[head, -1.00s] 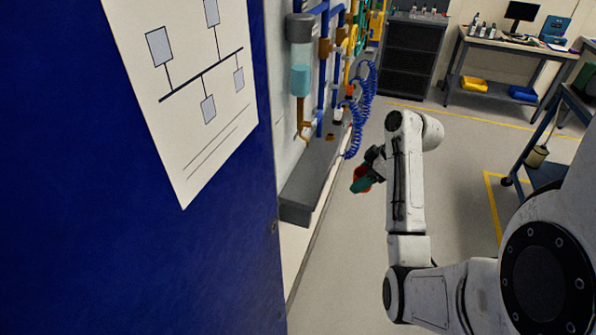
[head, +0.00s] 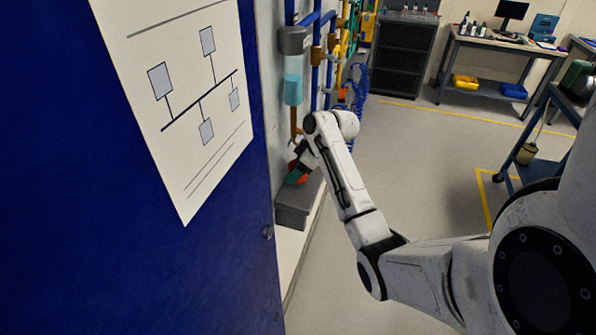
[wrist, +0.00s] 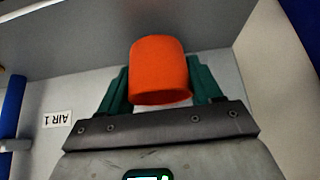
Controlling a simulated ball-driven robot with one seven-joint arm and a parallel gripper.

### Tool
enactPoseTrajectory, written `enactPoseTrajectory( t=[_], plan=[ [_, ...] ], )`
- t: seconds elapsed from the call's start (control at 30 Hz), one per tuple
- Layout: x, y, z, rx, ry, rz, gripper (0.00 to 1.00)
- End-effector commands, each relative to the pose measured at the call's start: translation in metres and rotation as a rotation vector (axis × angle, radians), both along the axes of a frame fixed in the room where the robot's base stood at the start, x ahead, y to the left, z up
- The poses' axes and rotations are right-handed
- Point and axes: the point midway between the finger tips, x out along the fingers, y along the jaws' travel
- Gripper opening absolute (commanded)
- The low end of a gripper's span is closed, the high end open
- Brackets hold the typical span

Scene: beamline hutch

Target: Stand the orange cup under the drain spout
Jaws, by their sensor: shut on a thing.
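My gripper (head: 297,174) is shut on the orange cup (head: 302,180), its green fingers on either side. In the wrist view, the cup (wrist: 159,70) sits between both fingertips (wrist: 160,88). In the head view, my gripper and wrist partly cover the cup. The drain spout (head: 294,138) is at the bottom of a brown pipe below a clear filter bowl of teal liquid (head: 293,90). The cup shows just below the spout in the picture, over the grey ledge (head: 292,214). I cannot tell if it touches the ledge or is exactly under the spout.
A blue cabinet door or panel (head: 215,270) with a diagram sheet (head: 185,120) fills the left. Blue coiled hoses (head: 358,108) hang beyond my arm. A dark drawer cabinet (head: 399,60), a workbench (head: 490,45) and a blue cart (head: 540,165) stand further back. Open floor lies between.

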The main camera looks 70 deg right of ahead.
Motion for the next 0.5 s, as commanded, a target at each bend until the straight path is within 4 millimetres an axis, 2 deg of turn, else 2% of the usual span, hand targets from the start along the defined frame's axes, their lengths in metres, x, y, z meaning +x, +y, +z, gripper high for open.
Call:
enactPoseTrajectory(
  t=[0.1,0.47,0.5],
  plan=[
    [-0.0039,-0.0007,-0.0119,0.004,0.002,-0.007,0.35],
    [-0.0037,-0.0003,-0.0168,0.003,0.001,-0.004,0.35],
    [-0.0038,-0.0004,-0.0161,0.003,0.001,-0.004,0.67]
  ],
)
